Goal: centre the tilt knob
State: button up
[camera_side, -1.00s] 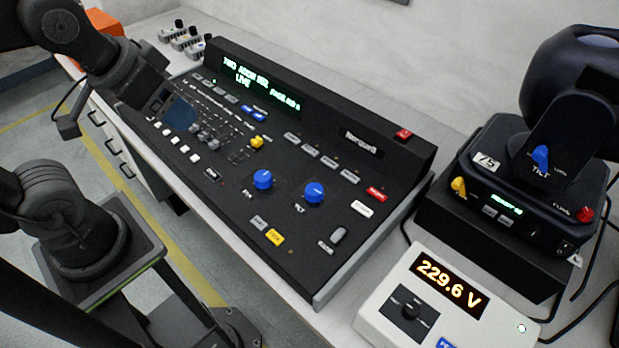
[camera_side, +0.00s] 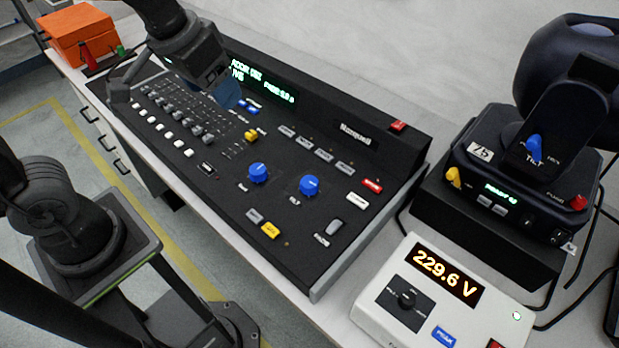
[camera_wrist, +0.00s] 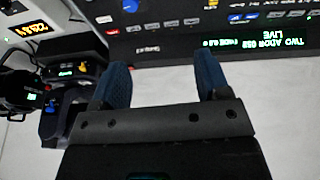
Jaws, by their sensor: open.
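The console's blue tilt knob (camera_side: 309,186) stands on the sloped black panel, right of the matching pan knob (camera_side: 258,173). A blue knob, probably the tilt one, shows at the top edge of the wrist view (camera_wrist: 130,5). Its pointer is too small to read. Another blue knob (camera_side: 534,147) marked TILT is on the black lamp unit at right. My gripper (camera_side: 228,94) is above the console's upper left part, near the display, apart from the knobs. In the wrist view my gripper (camera_wrist: 163,78) has its two blue fingers wide apart with nothing between them.
The console's lit green display (camera_side: 262,82) is close to my gripper. Several faders and buttons fill the panel. The lamp unit (camera_side: 515,195) and a white voltage box (camera_side: 425,300) reading 229.6 V stand at right. An orange box (camera_side: 85,38) is at the back left.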

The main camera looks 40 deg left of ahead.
jog(key=w+d+f+g, duration=0.2)
jog(key=w+d+f, duration=0.3)
jog(key=w, duration=0.2)
jog(key=g, duration=0.2)
send_near(310, 182)
jog(key=shift+n, duration=0.4)
notch_tip(310, 182, down, 9)
jog(key=shift+s+f, duration=0.15)
jog(key=shift+f, duration=0.05)
jog(key=shift+d, duration=0.1)
jog(key=c, duration=0.9)
